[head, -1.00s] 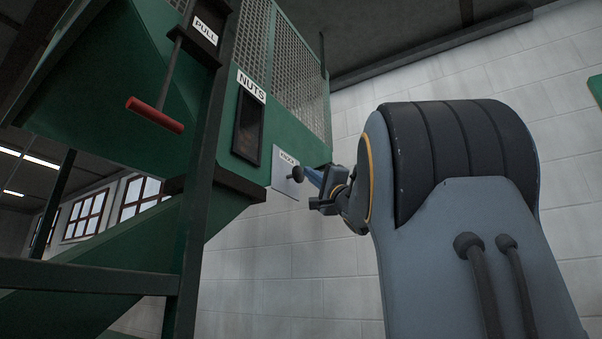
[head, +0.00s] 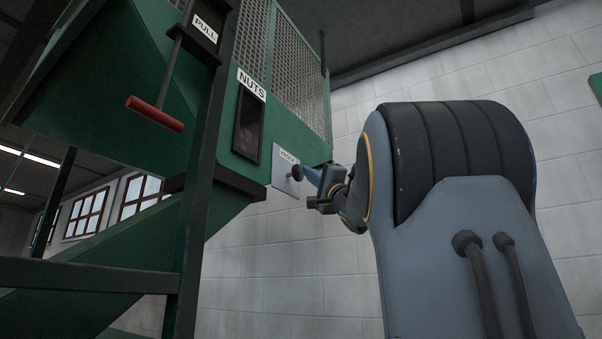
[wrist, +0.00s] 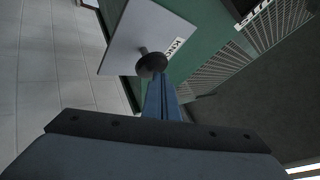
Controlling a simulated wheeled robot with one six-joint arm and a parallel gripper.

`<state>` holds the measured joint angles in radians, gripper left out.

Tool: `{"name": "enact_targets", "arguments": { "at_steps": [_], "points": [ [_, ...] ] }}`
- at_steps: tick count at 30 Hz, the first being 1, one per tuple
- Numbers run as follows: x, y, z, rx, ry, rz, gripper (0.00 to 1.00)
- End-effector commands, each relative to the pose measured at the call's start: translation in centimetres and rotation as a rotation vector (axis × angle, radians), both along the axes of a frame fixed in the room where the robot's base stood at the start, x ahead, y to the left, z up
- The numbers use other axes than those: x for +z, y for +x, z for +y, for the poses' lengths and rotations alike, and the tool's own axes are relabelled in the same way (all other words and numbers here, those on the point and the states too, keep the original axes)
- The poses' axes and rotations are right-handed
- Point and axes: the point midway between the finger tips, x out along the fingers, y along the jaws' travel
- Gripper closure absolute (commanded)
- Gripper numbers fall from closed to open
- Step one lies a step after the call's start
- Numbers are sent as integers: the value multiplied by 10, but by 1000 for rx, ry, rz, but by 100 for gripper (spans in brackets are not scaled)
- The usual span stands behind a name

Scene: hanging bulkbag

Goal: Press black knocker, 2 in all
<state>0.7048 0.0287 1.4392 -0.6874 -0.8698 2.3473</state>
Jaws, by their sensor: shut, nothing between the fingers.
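The black knocker (head: 297,173) is a round dark button on a short stem. It stands out from a pale plate (head: 284,181) with a small label, on the green hopper's lower right side. In the wrist view the knocker (wrist: 151,65) shows just past the tip of my gripper (wrist: 162,90), in front of the plate (wrist: 140,30). My gripper (head: 314,177) is shut and empty, its blue fingers pointing at the knocker. The tip is at or very near the knocker; I cannot tell if they touch.
The green hopper (head: 110,95) has a NUTS label (head: 251,86), a dark window (head: 247,125) and mesh panels. A red handle (head: 155,114) hangs below a PULL sign (head: 205,28). A dark post (head: 197,200) stands left of the plate. A block wall (head: 330,270) is behind.

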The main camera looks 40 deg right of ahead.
Motion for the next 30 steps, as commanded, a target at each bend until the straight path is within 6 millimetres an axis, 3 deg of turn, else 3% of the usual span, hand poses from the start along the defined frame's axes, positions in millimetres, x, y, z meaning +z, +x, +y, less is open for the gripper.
{"name": "enact_targets", "arguments": {
  "at_steps": [30],
  "points": [
    [1, 10, 5, 2, -1, -1, 100]
  ]
}}
